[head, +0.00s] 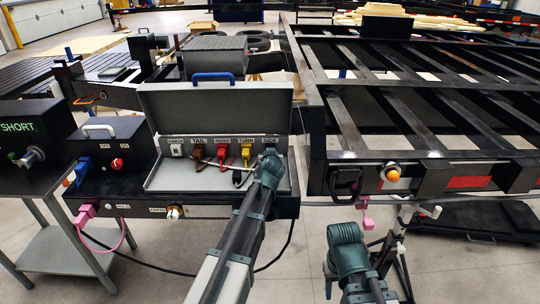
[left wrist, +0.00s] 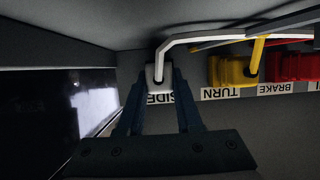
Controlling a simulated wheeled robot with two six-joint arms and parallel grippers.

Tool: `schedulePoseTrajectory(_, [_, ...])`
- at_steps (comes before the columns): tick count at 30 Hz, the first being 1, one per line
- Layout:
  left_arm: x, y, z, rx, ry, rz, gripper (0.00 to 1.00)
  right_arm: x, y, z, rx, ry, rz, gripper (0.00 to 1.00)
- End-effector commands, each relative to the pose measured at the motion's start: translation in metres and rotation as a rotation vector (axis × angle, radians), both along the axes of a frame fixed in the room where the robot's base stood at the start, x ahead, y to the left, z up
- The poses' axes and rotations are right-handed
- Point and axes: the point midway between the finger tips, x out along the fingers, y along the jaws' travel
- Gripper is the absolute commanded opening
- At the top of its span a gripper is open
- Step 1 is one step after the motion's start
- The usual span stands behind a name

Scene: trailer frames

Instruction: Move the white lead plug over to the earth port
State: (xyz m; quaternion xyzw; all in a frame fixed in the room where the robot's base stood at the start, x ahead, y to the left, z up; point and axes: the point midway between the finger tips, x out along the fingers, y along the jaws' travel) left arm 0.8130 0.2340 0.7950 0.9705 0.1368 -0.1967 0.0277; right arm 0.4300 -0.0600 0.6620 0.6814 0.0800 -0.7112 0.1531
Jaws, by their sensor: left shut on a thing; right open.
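The white lead plug (left wrist: 157,75) is between the fingers of my left gripper (left wrist: 158,92) in the left wrist view, at the SIDE label. I cannot tell whether it is seated in the port there. Its white lead (left wrist: 205,37) bends away to the right. In the head view my left gripper (head: 269,158) is at the right end of the port row, and the plug is hidden. The earth port (head: 177,151) is at the row's left end, white under its label. My right gripper (head: 330,284) is low in front of the trailer, open and away from the case.
The open grey case (head: 215,106) also holds brown (head: 197,153), red (head: 222,152) and yellow (head: 246,153) plugs, with leads in front of them. The trailer frame (head: 345,150) is close on the right.

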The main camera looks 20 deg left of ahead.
Motion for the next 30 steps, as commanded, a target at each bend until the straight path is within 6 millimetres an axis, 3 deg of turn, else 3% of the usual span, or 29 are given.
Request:
schedulePoseTrajectory(10, [-0.002, -0.001, 0.0, 0.0, 0.0, 0.0, 0.0, 0.0, 0.0, 0.0, 0.0, 0.0, 0.0, 0.5])
schedulePoseTrajectory(30, [-0.026, -0.008, 0.0, 0.0, 0.0, -0.001, 0.0, 0.0, 0.0, 0.0, 0.0, 0.0, 0.0, 0.5])
